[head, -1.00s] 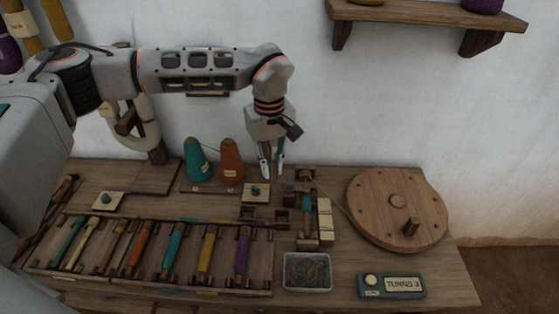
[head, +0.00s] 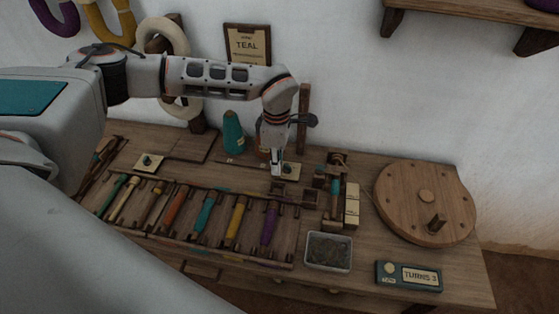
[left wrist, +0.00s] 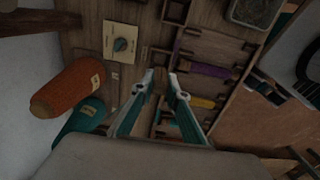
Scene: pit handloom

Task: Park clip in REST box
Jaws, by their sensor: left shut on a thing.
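My left gripper (head: 276,168) points down over the bench, in front of the orange cone (head: 262,143) and beside a pale card with a teal knob (head: 290,172). In the left wrist view its fingertips (left wrist: 161,80) are close together with a narrow gap. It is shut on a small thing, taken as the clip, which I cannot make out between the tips. Two small dark open wooden boxes lie near it, one in front of the gripper (head: 275,190) and one to the right (head: 309,197). I cannot read a REST label. My right gripper is not in view.
A rack of coloured bobbins (head: 203,216) lies in front. To the right are the winder (head: 334,203) with a teal bobbin, a large wooden wheel (head: 425,197), a metal tray (head: 328,252) and a counter reading TURNS 3 (head: 408,276). A teal cone (head: 233,135) stands behind.

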